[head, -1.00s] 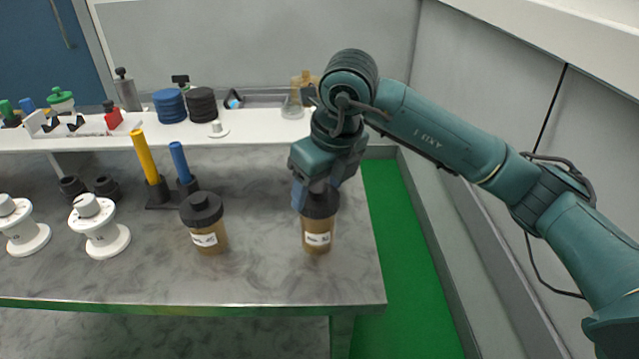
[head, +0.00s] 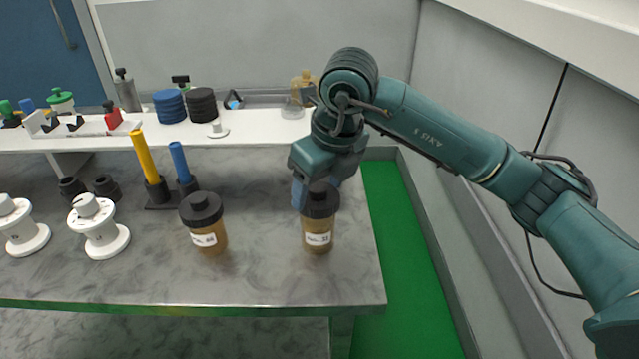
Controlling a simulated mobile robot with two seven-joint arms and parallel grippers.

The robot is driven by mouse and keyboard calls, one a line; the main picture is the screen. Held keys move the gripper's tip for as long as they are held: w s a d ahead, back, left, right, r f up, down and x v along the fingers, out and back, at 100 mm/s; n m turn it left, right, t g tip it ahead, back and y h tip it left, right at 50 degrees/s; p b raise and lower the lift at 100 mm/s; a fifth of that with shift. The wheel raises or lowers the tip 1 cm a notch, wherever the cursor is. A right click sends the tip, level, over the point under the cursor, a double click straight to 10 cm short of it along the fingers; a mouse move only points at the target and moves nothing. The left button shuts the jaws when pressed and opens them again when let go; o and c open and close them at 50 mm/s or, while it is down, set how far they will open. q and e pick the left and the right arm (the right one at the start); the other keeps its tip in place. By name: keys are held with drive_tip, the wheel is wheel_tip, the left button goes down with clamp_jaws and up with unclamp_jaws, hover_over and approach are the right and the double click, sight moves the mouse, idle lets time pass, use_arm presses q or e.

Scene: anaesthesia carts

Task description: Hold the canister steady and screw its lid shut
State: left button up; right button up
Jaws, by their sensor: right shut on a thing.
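A brown canister (head: 318,238) with a white label and a dark lid (head: 321,201) stands upright near the right end of the grey bench. My right gripper (head: 318,194) points down from above and is shut on this lid; its fingers partly hide the lid top. A second, similar brown canister (head: 210,237) with a black knobbed lid (head: 201,208) stands upright to its left, with no gripper on it. I cannot tell how tightly either lid sits. My left gripper is not in view.
The grey bench (head: 270,277) is clear in front of the canisters. A yellow post (head: 145,158) and a blue post (head: 179,162) stand behind the left canister. White knobbed spools (head: 101,240) stand at left. A white shelf (head: 255,133) with several items runs behind.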

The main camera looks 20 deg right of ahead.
drive_tip(key=shift+f+b, duration=0.8)
drive_tip(key=shift+f, duration=0.1)
idle(0.3)
drive_tip(key=o, duration=1)
drive_tip(key=shift+o, duration=0.2)
drive_tip(key=v, duration=1.3)
drive_tip(key=shift+r, duration=0.2)
drive_tip(key=shift+d, duration=0.1)
